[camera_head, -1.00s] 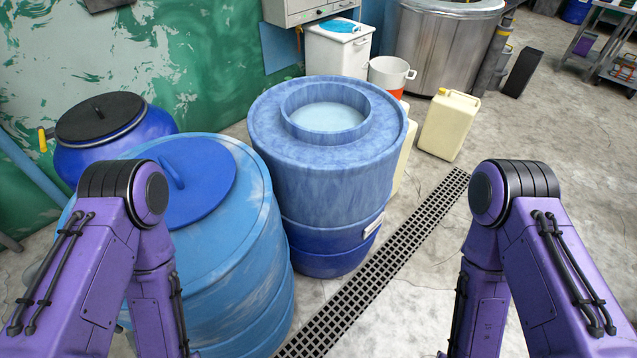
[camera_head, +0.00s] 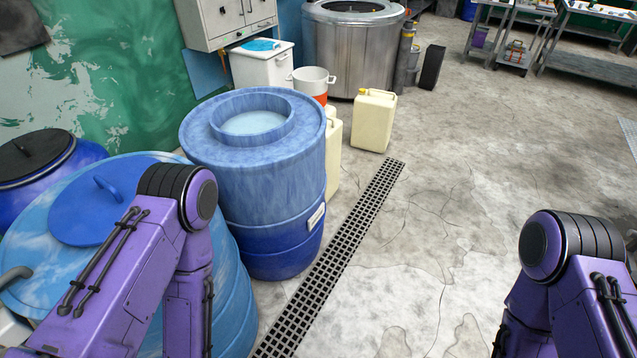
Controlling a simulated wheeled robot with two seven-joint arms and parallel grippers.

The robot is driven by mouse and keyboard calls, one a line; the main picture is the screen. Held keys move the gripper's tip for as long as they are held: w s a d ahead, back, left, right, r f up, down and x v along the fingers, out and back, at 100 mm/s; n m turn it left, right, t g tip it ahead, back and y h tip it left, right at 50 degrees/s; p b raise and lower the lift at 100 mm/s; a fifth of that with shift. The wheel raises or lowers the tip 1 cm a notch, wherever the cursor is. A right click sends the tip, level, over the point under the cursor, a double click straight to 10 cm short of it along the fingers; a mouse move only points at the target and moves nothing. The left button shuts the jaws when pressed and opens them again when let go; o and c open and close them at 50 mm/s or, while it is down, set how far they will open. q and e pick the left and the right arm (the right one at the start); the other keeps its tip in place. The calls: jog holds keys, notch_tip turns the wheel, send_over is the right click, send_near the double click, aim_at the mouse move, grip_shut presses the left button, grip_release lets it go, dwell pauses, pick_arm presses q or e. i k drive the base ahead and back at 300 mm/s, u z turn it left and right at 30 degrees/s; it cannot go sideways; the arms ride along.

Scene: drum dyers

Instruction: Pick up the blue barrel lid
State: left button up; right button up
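The blue barrel lid (camera_head: 92,208) is a round blue disc with a raised loop handle. It lies on top of the large light-blue barrel (camera_head: 28,285) at the lower left. My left arm covers the lid's right edge and part of the barrel. Both of my arms show only as purple links in the lower part of the head view, the left one in front of the barrel and the right one over bare floor. Neither gripper is in the picture.
A blue drum with an open round top (camera_head: 262,185) stands right of the barrel. A dark-lidded blue barrel (camera_head: 85,155) is at far left. A floor grate (camera_head: 340,250) runs past the drum. A cream canister (camera_head: 373,122) stands behind. The floor at right is clear.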

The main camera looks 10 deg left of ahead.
aim_at(85, 213)
jog(key=z, duration=0.45)
jog(key=i, duration=0.9)
jog(key=u, duration=2.6)
jog(key=i, duration=0.1)
jog(key=u, duration=0.15)
